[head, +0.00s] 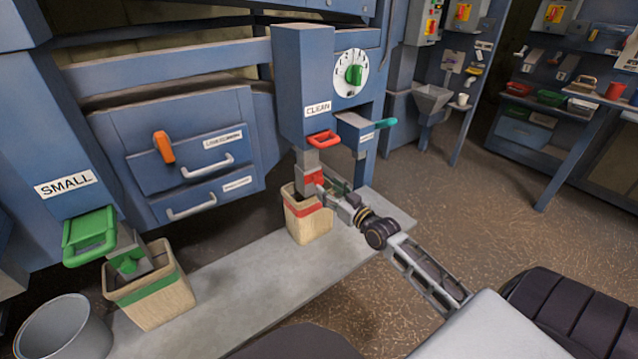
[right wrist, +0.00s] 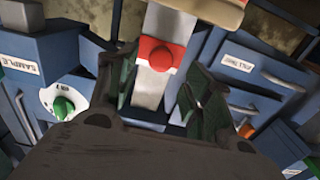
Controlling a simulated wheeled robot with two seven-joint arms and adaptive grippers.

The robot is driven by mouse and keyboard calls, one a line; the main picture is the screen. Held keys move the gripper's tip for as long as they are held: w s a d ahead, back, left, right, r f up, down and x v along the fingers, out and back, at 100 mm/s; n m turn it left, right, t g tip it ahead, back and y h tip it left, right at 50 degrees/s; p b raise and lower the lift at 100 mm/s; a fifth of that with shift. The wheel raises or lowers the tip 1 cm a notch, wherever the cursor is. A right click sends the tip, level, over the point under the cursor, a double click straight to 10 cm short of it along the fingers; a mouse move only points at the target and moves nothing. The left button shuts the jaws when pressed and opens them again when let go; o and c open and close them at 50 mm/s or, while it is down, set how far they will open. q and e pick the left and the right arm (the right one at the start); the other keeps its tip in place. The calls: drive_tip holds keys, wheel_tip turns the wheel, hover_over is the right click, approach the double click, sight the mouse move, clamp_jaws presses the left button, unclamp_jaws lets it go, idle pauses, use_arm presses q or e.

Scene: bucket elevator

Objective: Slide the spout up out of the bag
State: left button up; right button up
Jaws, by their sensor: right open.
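Under the box marked CLEAN, a grey spout (head: 307,160) with a red block (head: 313,177) reaches down into the open top of a tan bag (head: 309,226) with a red band. My right gripper (head: 327,186) is at the spout, just above the bag's rim. In the right wrist view its green-padded fingers (right wrist: 160,88) are open, one on each side of the grey spout (right wrist: 168,28), with the red knob (right wrist: 160,55) between them. Contact cannot be told. The spout's lower end is hidden in the bag. My left gripper is not in view.
A second spout (head: 130,263) with green parts reaches into a green-banded bag (head: 160,304) under the SMALL label. A metal bucket (head: 62,330) stands at the lower left. The red-banded bag stands on a grey ledge (head: 240,275). A red handle (head: 325,139) is above the spout.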

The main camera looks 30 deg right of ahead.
sight(320, 182)
drive_tip(key=shift+w, duration=0.65)
drive_tip(key=shift+w+a+b, duration=0.15)
drive_tip(key=shift+w+b, duration=0.3)
drive_tip(key=shift+w, duration=1.7)
use_arm(q)
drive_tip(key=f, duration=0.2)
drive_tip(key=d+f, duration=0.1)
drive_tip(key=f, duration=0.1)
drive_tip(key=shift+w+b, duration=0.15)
drive_tip(key=shift+b, duration=0.15)
use_arm(e)
drive_tip(key=shift+w+a, duration=0.1)
drive_tip(key=shift+w, duration=0.2)
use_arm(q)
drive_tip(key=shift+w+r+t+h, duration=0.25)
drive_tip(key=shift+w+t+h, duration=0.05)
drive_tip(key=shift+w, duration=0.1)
use_arm(e)
clamp_jaws()
